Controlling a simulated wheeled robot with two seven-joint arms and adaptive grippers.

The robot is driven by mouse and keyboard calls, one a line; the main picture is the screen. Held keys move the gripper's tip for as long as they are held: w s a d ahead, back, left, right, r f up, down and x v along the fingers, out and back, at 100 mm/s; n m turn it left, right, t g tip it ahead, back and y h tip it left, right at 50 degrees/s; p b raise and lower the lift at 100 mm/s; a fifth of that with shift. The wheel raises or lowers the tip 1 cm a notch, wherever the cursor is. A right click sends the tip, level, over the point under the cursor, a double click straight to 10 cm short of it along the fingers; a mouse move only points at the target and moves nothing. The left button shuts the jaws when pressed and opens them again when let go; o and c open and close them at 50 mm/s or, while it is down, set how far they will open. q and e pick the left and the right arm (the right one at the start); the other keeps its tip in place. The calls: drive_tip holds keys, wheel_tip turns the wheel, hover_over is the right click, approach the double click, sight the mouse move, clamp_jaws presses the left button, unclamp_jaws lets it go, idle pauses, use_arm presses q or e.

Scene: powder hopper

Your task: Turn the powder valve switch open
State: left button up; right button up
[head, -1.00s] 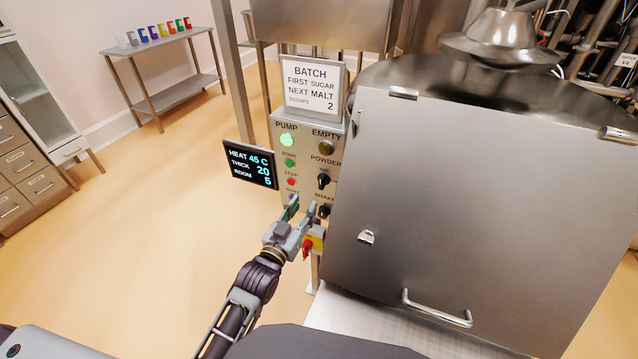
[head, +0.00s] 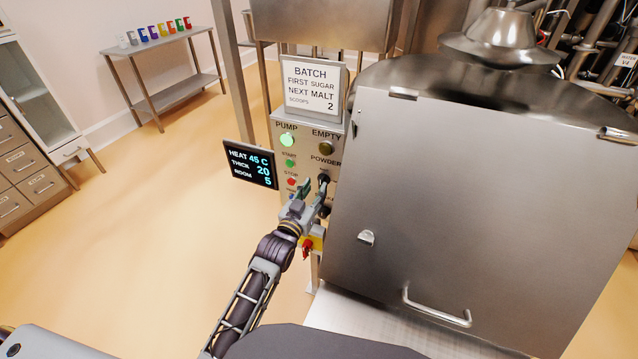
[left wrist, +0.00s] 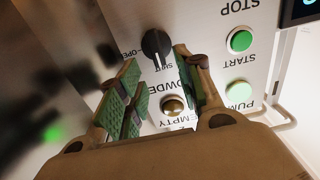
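The powder valve switch is a black rotary knob (head: 323,179) under the POWDER label on the grey control panel (head: 306,133). In the left wrist view, which is upside down, the knob (left wrist: 156,44) has OPEN and SHUT markings beside it, and its pointer seems to be toward SHUT. My left gripper (head: 314,187) is in front of the panel just below the knob, partly hiding the lower controls. In the left wrist view its green-padded fingers (left wrist: 160,93) are spread with nothing between them; the knob is beyond their tips, apparently untouched. My right gripper is out of view.
The green START (head: 290,162) and red STOP (head: 291,182) buttons are close to the left of my gripper. A red knob on yellow (head: 307,249) is below it. The steel hopper (head: 470,210) closely bounds the panel's right side. A display (head: 250,165) projects left.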

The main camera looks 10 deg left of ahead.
sight(320, 181)
use_arm(q)
drive_tip(key=shift+w+d, duration=0.2)
drive_tip(key=shift+w, duration=0.8)
drive_tip(key=shift+w+d, duration=0.2)
drive_tip(key=shift+w, duration=0.75)
clamp_jaws()
